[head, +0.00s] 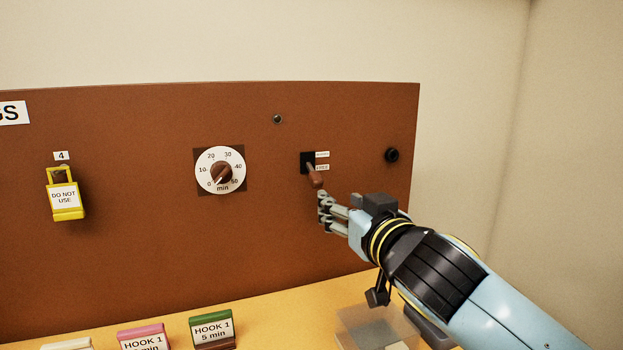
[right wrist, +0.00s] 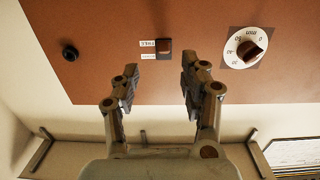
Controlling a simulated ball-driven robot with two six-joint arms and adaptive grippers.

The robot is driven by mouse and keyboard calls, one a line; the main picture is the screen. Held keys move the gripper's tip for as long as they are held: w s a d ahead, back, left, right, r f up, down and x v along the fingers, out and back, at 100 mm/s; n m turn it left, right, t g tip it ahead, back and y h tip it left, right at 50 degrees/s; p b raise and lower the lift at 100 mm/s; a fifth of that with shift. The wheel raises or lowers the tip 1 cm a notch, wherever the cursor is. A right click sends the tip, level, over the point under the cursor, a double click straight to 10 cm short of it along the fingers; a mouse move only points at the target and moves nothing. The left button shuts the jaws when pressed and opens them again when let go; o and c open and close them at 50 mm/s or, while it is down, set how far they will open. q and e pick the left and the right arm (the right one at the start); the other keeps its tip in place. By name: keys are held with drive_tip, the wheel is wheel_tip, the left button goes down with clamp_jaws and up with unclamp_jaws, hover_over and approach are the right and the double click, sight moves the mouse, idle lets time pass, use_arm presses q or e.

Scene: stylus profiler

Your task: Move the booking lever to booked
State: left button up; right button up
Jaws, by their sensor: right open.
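The booking lever (head: 316,180) has a brown knob and sits on a small black plate (head: 307,161) on the brown panel. It slants downward and out from the panel. Two small white labels are beside the plate; their words are too small to read surely. My right gripper (head: 324,211) is just below the knob, open and empty. In the right wrist view the open fingers (right wrist: 160,80) are spread apart, with the lever knob (right wrist: 163,45) beyond the gap between them. The fingers look apart from the knob. My left gripper is not in view.
A white timer dial (head: 220,170) is left of the lever, and a black round knob (head: 391,155) is to its right. A yellow padlock tag (head: 66,196) hangs at the left. Hook tags, one green (head: 212,328) and one pink (head: 144,338), stand on the yellow table.

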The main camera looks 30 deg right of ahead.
sight(319, 182)
drive_tip(key=shift+t+y, duration=0.3)
drive_tip(key=shift+t, duration=0.1)
drive_tip(key=x, duration=0.3)
drive_tip(key=p+x, duration=0.1)
drive_tip(key=x, duration=0.3)
drive_tip(key=r+p+x, duration=0.1)
drive_tip(key=x, duration=0.3)
drive_tip(key=shift+w, duration=0.25)
clamp_jaws()
